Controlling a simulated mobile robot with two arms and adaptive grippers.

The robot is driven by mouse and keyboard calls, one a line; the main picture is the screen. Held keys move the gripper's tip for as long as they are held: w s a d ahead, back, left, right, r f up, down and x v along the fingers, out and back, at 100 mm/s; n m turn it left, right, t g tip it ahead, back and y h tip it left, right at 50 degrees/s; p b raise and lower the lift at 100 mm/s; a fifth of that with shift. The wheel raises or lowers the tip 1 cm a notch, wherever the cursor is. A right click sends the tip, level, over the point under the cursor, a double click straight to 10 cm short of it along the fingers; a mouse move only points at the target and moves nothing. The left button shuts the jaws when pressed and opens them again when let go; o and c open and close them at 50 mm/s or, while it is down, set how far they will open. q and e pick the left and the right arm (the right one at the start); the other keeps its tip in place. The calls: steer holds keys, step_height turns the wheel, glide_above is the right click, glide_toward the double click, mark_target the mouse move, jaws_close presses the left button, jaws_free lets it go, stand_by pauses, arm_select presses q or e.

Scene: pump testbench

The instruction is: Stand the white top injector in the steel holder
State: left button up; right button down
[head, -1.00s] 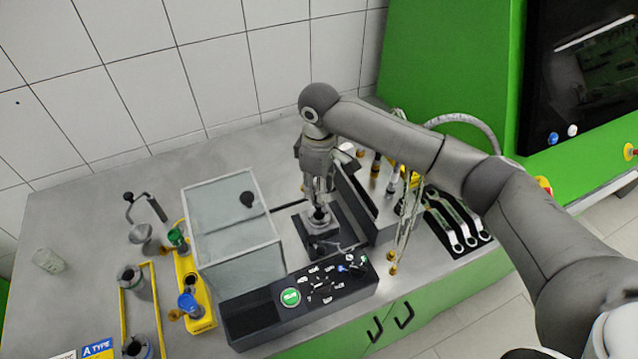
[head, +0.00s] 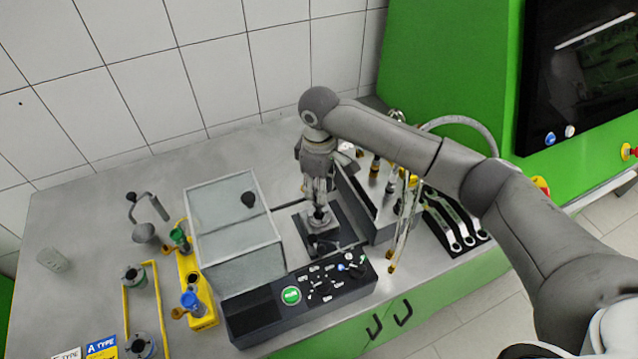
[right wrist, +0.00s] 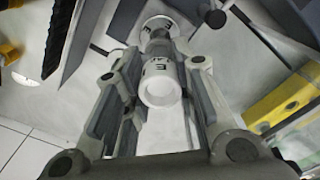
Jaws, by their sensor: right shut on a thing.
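My right gripper (head: 319,198) points down over the steel holder (head: 319,218) on a dark base beside the control box. In the right wrist view the gripper's fingers (right wrist: 160,95) are shut around the white top injector (right wrist: 161,84), a white cylinder with dark marks and a darker neck. Its far end points at a round pale ring (right wrist: 156,24) and overlaps it. I cannot tell how deep it sits. In the head view the fingers mostly hide the injector. My left gripper is not in view.
A clear box (head: 235,225) stands left of the holder, the black control box (head: 315,290) in front. A dark upright panel (head: 358,195) is close on the right. Wrenches (head: 455,225) and a yellow rack (head: 195,285) lie farther off. Bare bench shows behind.

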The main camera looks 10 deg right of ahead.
steer(key=shift+r, duration=0.1)
steer(key=shift+f, duration=0.35)
stand_by(0.4)
steer(key=shift+f+b, duration=0.4)
steer(key=shift+f, duration=0.7)
steer(key=shift+f, duration=0.35)
steer(key=shift+f, duration=0.45)
steer(key=shift+f, duration=0.5)
stand_by(0.7)
steer(key=c, duration=1.1)
jaws_free()
